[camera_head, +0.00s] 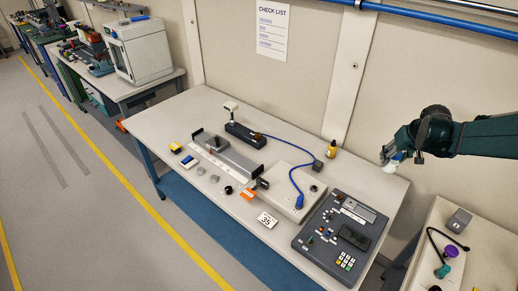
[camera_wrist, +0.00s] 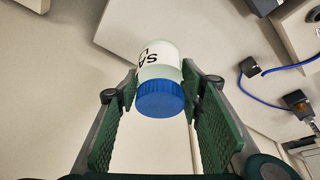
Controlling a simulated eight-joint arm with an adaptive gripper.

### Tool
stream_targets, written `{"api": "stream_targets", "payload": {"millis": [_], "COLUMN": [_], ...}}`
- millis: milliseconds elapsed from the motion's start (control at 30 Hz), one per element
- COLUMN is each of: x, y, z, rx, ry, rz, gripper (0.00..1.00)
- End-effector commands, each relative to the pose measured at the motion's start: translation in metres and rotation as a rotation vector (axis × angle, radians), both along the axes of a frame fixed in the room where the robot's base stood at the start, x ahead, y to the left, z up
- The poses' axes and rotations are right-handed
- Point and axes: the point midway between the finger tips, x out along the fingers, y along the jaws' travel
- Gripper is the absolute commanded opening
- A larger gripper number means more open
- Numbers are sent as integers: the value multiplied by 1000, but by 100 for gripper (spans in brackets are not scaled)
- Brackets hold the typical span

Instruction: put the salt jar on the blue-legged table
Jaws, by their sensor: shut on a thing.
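The salt jar (camera_wrist: 158,72) is a pale jar with a blue screw lid and a white label on which "SA" shows. My gripper (camera_wrist: 162,84) is shut on it, one green finger pad on each side; the lid faces the wrist camera. In the head view my gripper (camera_head: 389,156) comes in from the right, and the jar (camera_head: 393,166) shows as a small white shape below it. It appears off the surface, near the back right corner of the blue-legged table (camera_head: 160,118). The exact height is unclear.
A grey control panel (camera_head: 342,236) fills the table's right front. An amber bottle (camera_head: 332,148) stands near the back edge, beside a blue cable (camera_head: 292,178). A side table (camera_head: 490,235) with a purple-capped item (camera_head: 452,251) is at lower right. The table's left end is clear.

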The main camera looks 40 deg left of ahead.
Motion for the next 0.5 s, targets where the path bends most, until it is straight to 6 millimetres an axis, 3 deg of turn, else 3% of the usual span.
{"api": "stream_targets", "payload": {"millis": [233,500], "x": [1,0], "y": [0,0], "z": [-27,-35], "rx": [0,1], "ry": [-1,-1], "rz": [-2,-3], "gripper": [20,20]}}
